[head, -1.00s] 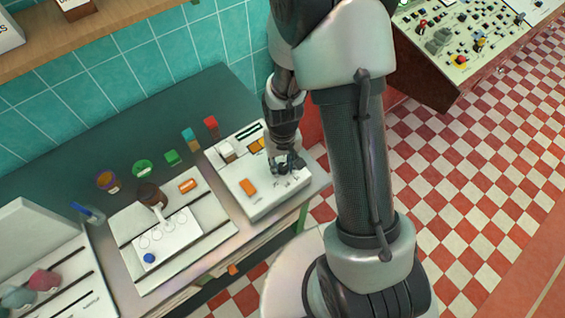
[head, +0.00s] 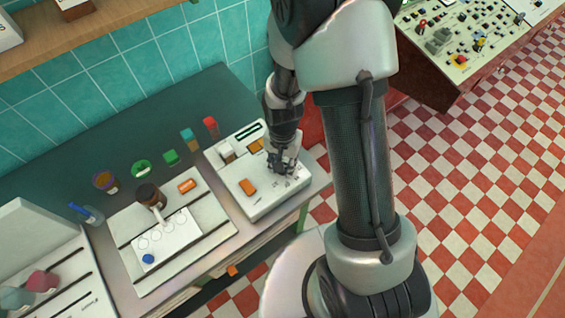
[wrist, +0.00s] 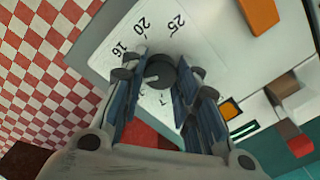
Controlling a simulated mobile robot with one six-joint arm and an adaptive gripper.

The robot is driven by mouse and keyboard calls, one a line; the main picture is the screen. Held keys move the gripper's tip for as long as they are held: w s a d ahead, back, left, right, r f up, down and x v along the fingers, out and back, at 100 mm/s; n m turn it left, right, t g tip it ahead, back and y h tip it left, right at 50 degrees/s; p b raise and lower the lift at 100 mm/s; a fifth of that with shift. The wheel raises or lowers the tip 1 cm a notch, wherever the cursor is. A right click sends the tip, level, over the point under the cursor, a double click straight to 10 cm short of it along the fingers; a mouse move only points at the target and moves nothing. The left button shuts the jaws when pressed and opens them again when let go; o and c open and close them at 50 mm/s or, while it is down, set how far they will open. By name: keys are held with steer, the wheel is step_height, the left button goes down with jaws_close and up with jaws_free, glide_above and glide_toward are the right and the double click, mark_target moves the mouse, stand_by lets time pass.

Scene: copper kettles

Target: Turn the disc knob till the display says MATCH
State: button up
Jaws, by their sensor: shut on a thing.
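The disc knob (wrist: 160,72) is a dark round disc on the white device (head: 273,201). It sits between the two fingers of my gripper (wrist: 158,88) in the wrist view, and the gripper is shut on it. Printed marks 16, 20 and 25 ring the knob on the far side; other marks near it are partly hidden by the fingers. In the head view my gripper (head: 283,168) points down onto the device and hides the knob. A small orange display (head: 255,146) shows on the device, also in the wrist view (wrist: 231,108); its text is too small to read.
An orange block (head: 247,187) is on the device's front left. A control panel (head: 465,50) is at the upper right, over a checkered floor.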

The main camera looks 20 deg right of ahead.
stand_by(0.4)
steer(key=o, duration=1.1)
step_height(320, 180, up, 12)
steer(key=shift+r, duration=0.1)
stand_by(0.4)
steer(key=shift+s+r+n+t+b, duration=0.6)
steer(key=shift+s+r+n, duration=0.65)
steer(key=shift+s+r, duration=1.25)
steer(key=shift+s+r+n+t+b, duration=0.35)
steer(key=shift+s+r+n+t, duration=0.8)
steer(key=shift+s+r, duration=1.35)
steer(key=shift+s+r+n+t+b, duration=0.5)
steer(key=shift+s+r+n, duration=0.9)
steer(key=shift+s+r, duration=1.1)
